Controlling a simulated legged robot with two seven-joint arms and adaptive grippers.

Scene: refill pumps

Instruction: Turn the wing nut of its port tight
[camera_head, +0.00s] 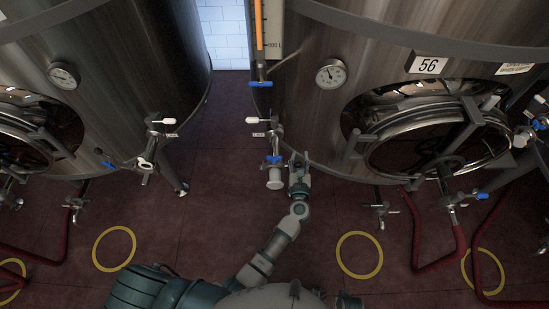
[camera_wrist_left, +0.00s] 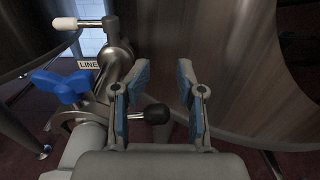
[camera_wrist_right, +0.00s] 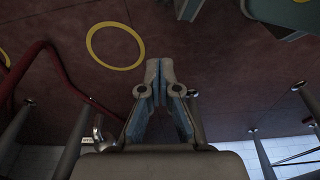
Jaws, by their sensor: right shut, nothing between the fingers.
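The blue wing nut (camera_wrist_left: 62,87) sits on a clamp around the port's metal pipe, at left in the left wrist view. In the head view the wing nut (camera_head: 274,158) is low on the middle tank's outlet, just left of my left gripper (camera_head: 299,160). The left gripper also shows in the left wrist view (camera_wrist_left: 162,78). Its fingers are apart with nothing held, and the wing nut is outside them, to the left. A black ball knob (camera_wrist_left: 156,113) shows between the fingers. My right gripper (camera_wrist_right: 161,68) is shut and empty, pointing over the floor.
A white-handled valve (camera_head: 252,120) stands above the port, with a LINE tag (camera_wrist_left: 88,65) beside it. The tank wall (camera_wrist_left: 240,60) is close to the left gripper's right. Red hoses (camera_head: 412,225) lie to the right. Floor around the yellow ring (camera_head: 359,234) is clear.

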